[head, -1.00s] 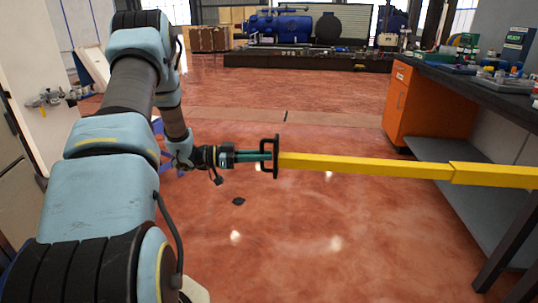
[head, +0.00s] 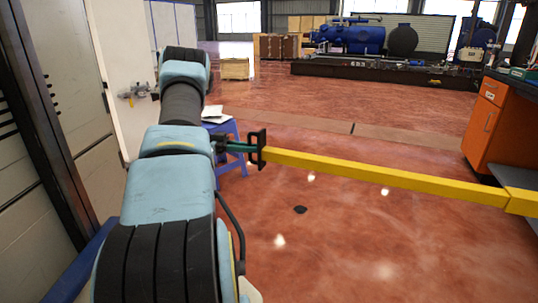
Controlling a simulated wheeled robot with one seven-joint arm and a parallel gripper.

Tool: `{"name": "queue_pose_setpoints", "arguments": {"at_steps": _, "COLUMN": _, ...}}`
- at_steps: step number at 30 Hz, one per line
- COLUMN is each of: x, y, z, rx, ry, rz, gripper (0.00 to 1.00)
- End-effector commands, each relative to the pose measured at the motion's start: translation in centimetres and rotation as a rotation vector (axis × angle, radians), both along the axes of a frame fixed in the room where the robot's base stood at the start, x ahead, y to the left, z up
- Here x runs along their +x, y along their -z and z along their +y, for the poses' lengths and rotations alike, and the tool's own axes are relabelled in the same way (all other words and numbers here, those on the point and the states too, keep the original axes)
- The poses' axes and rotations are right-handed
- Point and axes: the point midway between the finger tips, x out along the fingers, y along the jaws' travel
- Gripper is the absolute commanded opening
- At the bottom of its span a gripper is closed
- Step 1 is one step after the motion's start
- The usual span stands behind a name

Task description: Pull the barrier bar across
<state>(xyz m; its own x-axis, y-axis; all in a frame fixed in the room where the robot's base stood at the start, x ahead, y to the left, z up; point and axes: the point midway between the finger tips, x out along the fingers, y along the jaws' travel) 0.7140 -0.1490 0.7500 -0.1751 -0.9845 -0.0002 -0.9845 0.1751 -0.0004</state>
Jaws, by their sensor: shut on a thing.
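The yellow barrier bar (head: 370,174) stretches across the head view from the right edge to the middle, sloping slightly up to the left. A thicker yellow sleeve (head: 520,201) shows at its right end. Its left end carries a black handle (head: 257,149). My gripper (head: 246,148) has its teal fingers shut on the handle from the left. The wrist behind it is partly hidden by my arm. No catch for the bar's free end can be made out.
A blue stool (head: 229,160) with papers stands just behind my wrist. A white panel with a metal fitting (head: 139,91) and a dark door frame (head: 50,120) stand at left. An orange cabinet (head: 490,125) is at right. The red floor beneath the bar is open.

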Motion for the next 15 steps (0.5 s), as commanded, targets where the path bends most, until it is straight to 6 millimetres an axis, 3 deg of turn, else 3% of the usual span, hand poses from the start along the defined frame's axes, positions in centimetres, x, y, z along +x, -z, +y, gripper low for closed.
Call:
{"name": "queue_pose_setpoints", "arguments": {"at_steps": 6, "x": 0.6, "y": 0.2, "z": 1.9, "rx": 0.003, "ry": 0.000, "rz": 0.004, "gripper": 0.00}}
{"name": "queue_pose_setpoints", "arguments": {"at_steps": 15, "x": 0.7, "y": 0.2, "z": 2.1, "rx": 0.002, "ry": 0.000, "rz": 0.005, "gripper": 0.00}}
